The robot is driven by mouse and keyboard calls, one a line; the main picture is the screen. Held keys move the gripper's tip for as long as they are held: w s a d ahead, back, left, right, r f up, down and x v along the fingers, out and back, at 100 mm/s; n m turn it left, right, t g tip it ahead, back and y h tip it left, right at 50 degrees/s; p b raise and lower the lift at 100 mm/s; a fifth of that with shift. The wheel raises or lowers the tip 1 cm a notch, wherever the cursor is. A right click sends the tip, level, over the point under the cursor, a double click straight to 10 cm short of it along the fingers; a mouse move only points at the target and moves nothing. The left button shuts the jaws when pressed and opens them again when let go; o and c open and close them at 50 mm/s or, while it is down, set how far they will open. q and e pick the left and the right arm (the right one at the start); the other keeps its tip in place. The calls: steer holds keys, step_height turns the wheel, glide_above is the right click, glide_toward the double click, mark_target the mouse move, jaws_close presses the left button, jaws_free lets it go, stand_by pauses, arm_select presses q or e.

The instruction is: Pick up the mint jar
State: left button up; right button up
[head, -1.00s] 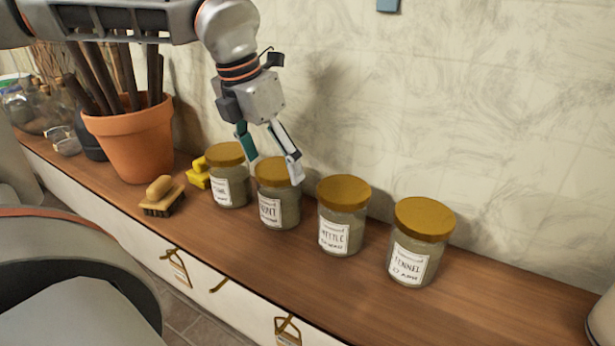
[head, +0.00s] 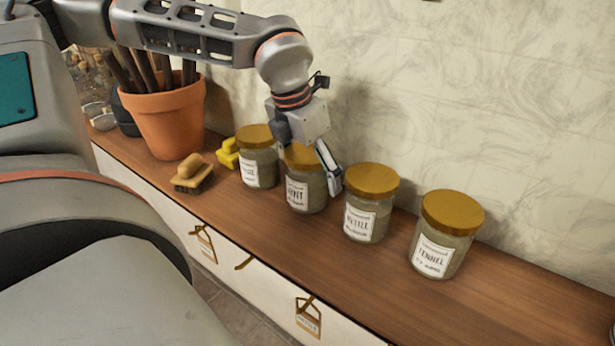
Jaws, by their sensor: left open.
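The mint jar (head: 306,191) is a glass jar with a gold lid and a white label that ends in "INT". It stands upright on the wooden counter, second from the left in a row of jars. My left gripper (head: 310,172) points down over it and is open. One finger shows at the right of the lid, close to it; the other is hidden behind the wrist and lid. The gripper covers part of the lid, and I cannot tell whether it touches the jar. My right gripper is not in view.
A jar (head: 257,167) stands close on the left, a nettle jar (head: 367,212) and a fennel jar (head: 443,240) on the right. A brush (head: 192,174), yellow object (head: 229,153) and terracotta pot (head: 168,125) are further left. The wall is close behind; the counter (head: 300,250) is clear in front.

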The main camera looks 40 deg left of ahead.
arm_select(q)
steer(key=c, duration=1.5)
